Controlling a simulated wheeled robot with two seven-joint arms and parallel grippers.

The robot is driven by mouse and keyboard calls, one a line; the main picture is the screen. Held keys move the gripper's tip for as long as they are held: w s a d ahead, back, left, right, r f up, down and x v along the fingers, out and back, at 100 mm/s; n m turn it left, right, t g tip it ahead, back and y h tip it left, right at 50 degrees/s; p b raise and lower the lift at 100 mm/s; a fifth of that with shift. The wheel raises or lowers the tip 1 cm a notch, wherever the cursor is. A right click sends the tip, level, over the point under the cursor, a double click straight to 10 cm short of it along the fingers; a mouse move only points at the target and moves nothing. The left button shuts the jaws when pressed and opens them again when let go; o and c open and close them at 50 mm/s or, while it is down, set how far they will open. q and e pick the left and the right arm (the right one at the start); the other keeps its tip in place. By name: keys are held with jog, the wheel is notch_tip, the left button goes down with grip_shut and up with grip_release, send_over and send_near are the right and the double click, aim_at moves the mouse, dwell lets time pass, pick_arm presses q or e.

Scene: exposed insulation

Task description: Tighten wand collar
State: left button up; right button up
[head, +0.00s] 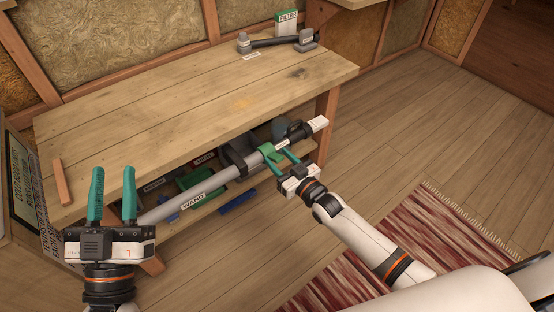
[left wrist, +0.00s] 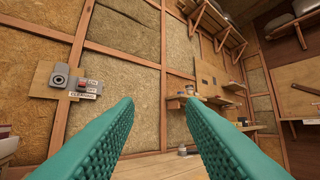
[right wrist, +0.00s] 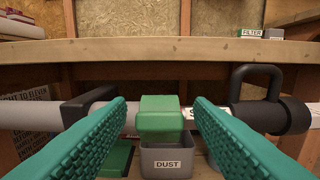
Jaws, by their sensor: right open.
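The grey wand (head: 165,208), labelled WAND, runs slantwise along the bench's front, with its lower left end behind my left gripper. A green collar (head: 269,152) sits around it near its upper right part. In the right wrist view the collar (right wrist: 161,118) appears as a green block between my fingers, with space on both sides. My right gripper (head: 277,158) is open and reaches toward the collar from the front. My left gripper (head: 113,172) is open and upright at the bench's left front. The left wrist view shows nothing between its fingers (left wrist: 160,105).
A black bracket (head: 237,160) and a black loop handle (head: 299,130) flank the collar. A DUST bin (right wrist: 166,161) is below it. The wooden bench (head: 190,95) holds a hose piece (head: 275,42) and a FILTER box (head: 286,23). Bins sit underneath. A rug (head: 440,225) lies right.

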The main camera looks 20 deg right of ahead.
pick_arm(q)
jog(key=shift+s+r+t, duration=0.5)
jog(key=shift+r+t, duration=0.2)
jog(key=shift+r, duration=0.05)
pick_arm(e)
jog(key=shift+x, duration=0.75)
grip_shut()
